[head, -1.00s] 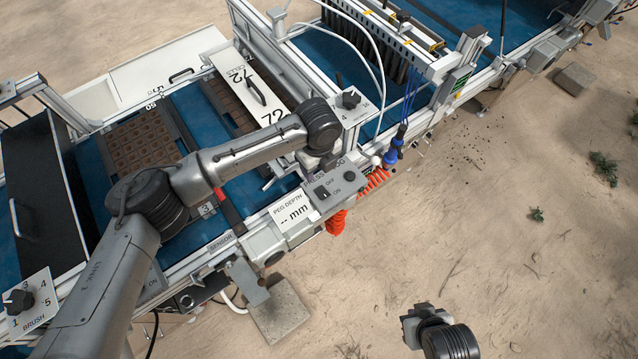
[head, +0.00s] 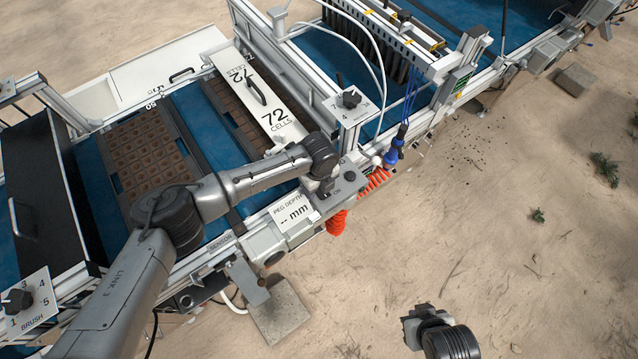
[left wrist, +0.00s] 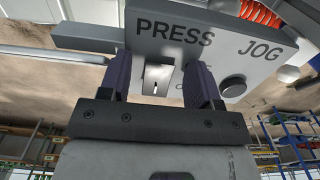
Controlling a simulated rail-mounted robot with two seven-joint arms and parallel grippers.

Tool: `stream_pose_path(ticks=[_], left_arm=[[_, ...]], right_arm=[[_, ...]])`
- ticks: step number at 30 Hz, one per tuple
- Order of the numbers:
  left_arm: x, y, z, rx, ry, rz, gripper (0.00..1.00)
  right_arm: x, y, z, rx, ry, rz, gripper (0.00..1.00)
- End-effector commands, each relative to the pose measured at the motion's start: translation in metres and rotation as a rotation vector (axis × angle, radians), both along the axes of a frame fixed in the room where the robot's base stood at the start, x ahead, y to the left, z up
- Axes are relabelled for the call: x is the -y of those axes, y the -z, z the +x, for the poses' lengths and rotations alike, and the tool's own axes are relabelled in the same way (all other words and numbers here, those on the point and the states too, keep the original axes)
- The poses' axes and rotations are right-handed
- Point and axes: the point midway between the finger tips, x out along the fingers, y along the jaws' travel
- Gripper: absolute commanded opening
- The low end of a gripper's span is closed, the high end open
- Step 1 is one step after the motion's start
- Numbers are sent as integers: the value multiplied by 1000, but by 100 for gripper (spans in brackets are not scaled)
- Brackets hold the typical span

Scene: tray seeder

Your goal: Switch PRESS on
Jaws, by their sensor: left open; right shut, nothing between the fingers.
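The PRESS switch (left wrist: 158,80) is a small light rocker on a grey control panel (left wrist: 215,45), below the PRESS lettering in the left wrist view. My left gripper (left wrist: 164,74) is open, with one dark finger on each side of the switch. I cannot tell whether the fingers touch it. The lettering beside it is mostly covered, so its setting is unclear. In the head view, my left arm's wrist covers the switch, and part of the panel (head: 339,203) shows. My right gripper (head: 418,322) is shut and empty over the sand at the bottom.
A round JOG button (left wrist: 233,86) sits to the right of the switch. A rotary knob (head: 350,98), orange coiled hose (head: 338,222) and blue connector (head: 393,152) are nearby. Open sand lies to the right.

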Motion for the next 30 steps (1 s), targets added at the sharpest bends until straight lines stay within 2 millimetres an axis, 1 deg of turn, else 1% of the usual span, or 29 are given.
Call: stream_pose_path(ticks=[4,19,20,23,26,30], left_arm=[[0,0,0,0,0,0,57],[0,0,0,0,-1,0,10],[0,0,0,0,-1,0,8],[0,-2,-1,9,0,8,8],[2,-6,-3,50,2,42,8],[4,-9,-6,149,3,117,8]], right_arm=[[-1,0,0,0,2,3,0],[0,0,0,-1,-1,0,0],[0,0,0,-1,-2,-2,0],[1,-3,0,-1,-3,-6,0],[2,-15,0,-2,-5,-7,0],[2,-34,0,-1,-5,-7,0]])
